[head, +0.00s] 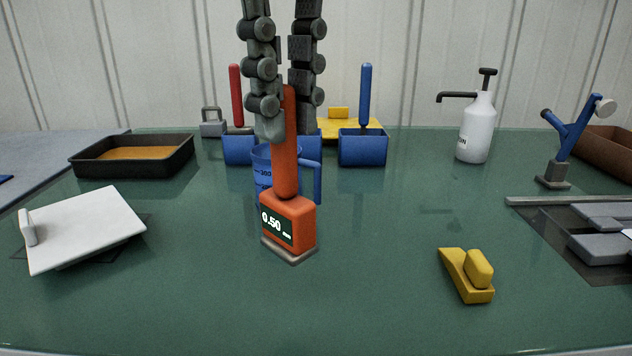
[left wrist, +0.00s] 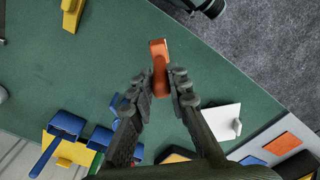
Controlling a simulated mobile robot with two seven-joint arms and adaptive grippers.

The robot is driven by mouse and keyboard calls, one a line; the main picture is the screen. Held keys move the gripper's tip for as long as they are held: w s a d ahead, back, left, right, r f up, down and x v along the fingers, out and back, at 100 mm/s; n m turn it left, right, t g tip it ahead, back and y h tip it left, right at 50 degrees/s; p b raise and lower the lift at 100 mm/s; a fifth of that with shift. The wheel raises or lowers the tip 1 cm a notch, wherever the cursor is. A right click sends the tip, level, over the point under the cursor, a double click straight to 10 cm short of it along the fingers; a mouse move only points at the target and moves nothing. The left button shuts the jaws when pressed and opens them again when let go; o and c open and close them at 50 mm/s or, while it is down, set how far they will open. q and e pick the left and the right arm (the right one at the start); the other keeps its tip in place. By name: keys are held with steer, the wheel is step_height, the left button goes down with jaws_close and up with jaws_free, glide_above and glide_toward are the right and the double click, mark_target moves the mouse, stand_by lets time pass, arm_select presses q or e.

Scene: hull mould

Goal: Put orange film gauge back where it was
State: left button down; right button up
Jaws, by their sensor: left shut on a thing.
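The orange film gauge (head: 287,215) stands upright near the middle in the head view, with a lit display reading 0.50 and a grey foot. My left gripper (head: 284,115) comes down from above and is shut on its tall handle. In the left wrist view the gauge (left wrist: 160,58) shows between the fingertips of my left gripper (left wrist: 162,82). I cannot tell whether its foot touches the green table (head: 370,290) or hangs just above it. My right gripper is not in view.
A blue jug (head: 311,180) stands close behind the gauge. A white handled plate (head: 85,230) is at left, before a black tray (head: 170,165). A yellow wedge (head: 468,275) lies front right. Blue boxes (head: 362,150) and a white pump bottle (head: 478,130) stand behind. The front middle is clear.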

arm_select(q)
steer(key=w+d+f, duration=0.2)
steer(key=w+f, duration=0.4)
steer(key=f, duration=0.2)
steer(key=shift+w+d, duration=0.15)
steer(key=shift+w, duration=0.2)
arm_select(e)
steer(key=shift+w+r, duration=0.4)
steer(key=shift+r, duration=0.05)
arm_select(q)
steer(key=shift+f, duration=0.3)
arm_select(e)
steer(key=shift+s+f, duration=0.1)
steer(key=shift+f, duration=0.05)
arm_select(q)
steer(key=c, duration=1.5)
jaws_free()
steer(key=shift+o, duration=0.2)
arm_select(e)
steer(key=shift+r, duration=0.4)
arm_select(q)
steer(key=shift+r, duration=0.15)
